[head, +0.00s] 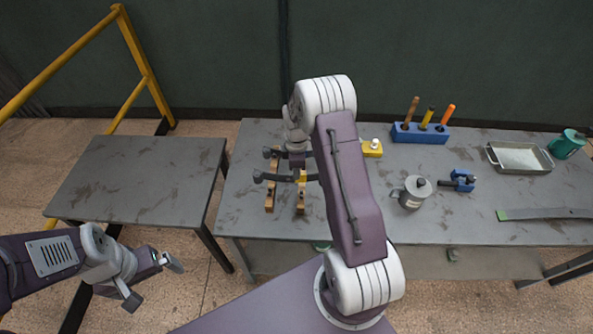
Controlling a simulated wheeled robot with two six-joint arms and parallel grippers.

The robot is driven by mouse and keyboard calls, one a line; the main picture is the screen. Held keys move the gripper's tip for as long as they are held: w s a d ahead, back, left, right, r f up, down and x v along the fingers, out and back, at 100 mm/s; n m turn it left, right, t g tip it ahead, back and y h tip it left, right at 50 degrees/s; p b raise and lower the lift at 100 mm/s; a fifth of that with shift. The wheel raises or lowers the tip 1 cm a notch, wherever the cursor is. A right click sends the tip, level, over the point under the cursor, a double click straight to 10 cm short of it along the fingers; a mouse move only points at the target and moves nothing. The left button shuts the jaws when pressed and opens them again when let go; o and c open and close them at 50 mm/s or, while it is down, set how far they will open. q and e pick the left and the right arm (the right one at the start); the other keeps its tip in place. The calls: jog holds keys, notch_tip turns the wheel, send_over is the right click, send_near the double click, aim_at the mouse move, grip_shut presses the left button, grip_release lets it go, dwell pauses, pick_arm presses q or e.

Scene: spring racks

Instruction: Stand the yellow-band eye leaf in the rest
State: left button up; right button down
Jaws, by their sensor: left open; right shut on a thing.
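The yellow-band eye leaf (276,177) appears to be the dark bar with a rounded left end and a yellow patch. It lies across or just above two wooden rails (269,200), which look like the rest. Whether it touches them is unclear. A similar dark bar (273,153) shows behind it. My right gripper (297,161) is over the rails, shut on what seems to be the yellow-band leaf. My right arm hides the leaf's right part. My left gripper (154,284) is open and empty, in front of the left table.
The left table (140,180) is bare. On the main bench (480,150) stand a yellow block (371,149), a grey canister (411,194), a blue clamp-like tool (463,181), a blue tool holder (420,136), a metal tray (494,166), a green mug (567,145) and a green-tipped flat strip (545,214).

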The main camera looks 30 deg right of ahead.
jog(key=shift+w+f, duration=0.15)
jog(key=shift+f, duration=0.45)
jog(key=shift+s+f+b, duration=0.15)
jog(key=shift+f+b, duration=0.45)
jog(key=shift+s+f+b, duration=0.15)
jog(key=shift+f+b, duration=0.4)
jog(key=shift+f, duration=0.3)
jog(key=shift+w+f, duration=0.2)
jog(key=shift+f, duration=0.05)
jog(key=shift+s+r, duration=0.1)
jog(key=shift+s, duration=0.05)
jog(key=shift+f+b, duration=0.25)
jog(key=shift+b, duration=0.1)
jog(key=shift+f+b, duration=0.75)
jog(key=shift+f, duration=0.45)
jog(key=shift+f, duration=0.35)
jog(key=shift+f+b, duration=0.35)
jog(key=shift+b, duration=0.1)
